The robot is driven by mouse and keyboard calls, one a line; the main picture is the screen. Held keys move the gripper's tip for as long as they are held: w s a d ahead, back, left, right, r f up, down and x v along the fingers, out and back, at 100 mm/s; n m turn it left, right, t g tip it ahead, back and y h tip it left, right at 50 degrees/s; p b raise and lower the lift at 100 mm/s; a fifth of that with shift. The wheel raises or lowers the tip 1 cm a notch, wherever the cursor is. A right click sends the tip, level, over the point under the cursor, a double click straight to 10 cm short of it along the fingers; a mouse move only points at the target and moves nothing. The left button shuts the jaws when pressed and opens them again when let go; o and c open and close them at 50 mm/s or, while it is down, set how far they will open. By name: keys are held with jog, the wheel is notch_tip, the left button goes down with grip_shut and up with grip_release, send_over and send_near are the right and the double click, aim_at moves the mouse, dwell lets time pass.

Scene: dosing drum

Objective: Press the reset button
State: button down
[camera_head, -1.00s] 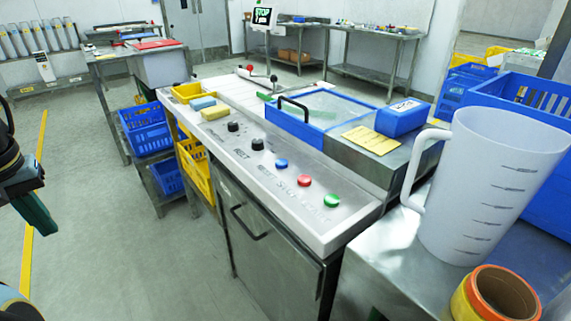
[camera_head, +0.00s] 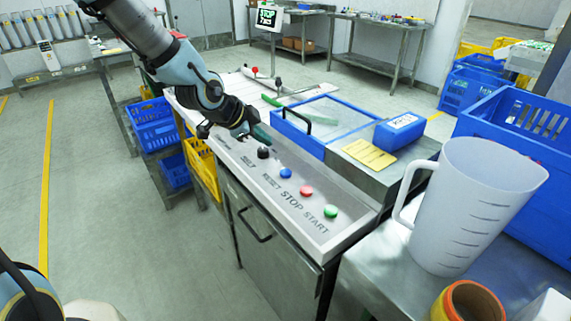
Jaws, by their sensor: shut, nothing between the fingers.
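The reset button is the blue button (camera_head: 286,173) on the sloping steel control panel (camera_head: 307,239), with the label RESET printed in front of it. A red button (camera_head: 306,191) over STOP and a green button (camera_head: 331,211) over START sit to its right. A black knob (camera_head: 264,153) sits to its left. My gripper (camera_head: 262,138) is shut and empty above the panel, near the black knob and up-left of the blue button, apart from that button. My arm hides the panel's far left part.
A blue-framed clear lid (camera_head: 325,122) with a black handle lies behind the panel. A blue block (camera_head: 400,131) and a yellow card (camera_head: 369,153) lie right of it. A white measuring jug (camera_head: 465,215) and a tape roll (camera_head: 468,302) stand at right. The floor at left is clear.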

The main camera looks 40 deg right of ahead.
aim_at(282, 173)
jog(key=shift+m+g+h, duration=0.3)
jog(key=shift+m+h, duration=0.2)
jog(key=shift+m, duration=0.4)
jog(key=d, duration=0.1)
jog(key=s+d+r, duration=0.1)
jog(key=s+d, duration=0.1)
jog(key=shift+s+d+r, duration=0.2)
jog(key=shift+s+d, duration=0.05)
jog(key=shift+d, duration=0.1)
jog(key=shift+f, duration=0.15)
notch_tip(282, 173, down, 9)
jog(key=b, duration=0.6)
jog(key=shift+r+b, duration=0.2)
jog(key=shift+b, duration=0.2)
jog(key=shift+f, duration=0.15)
dwell(0.3)
jog(key=shift+f+b, duration=0.25)
jog(key=shift+b, duration=0.15)
jog(key=shift+f+b, duration=0.4)
jog(key=shift+f, duration=0.1)
dwell(0.5)
jog(key=shift+r, duration=0.1)
jog(key=shift+r+p, duration=0.7)
jog(key=shift+r, duration=0.1)
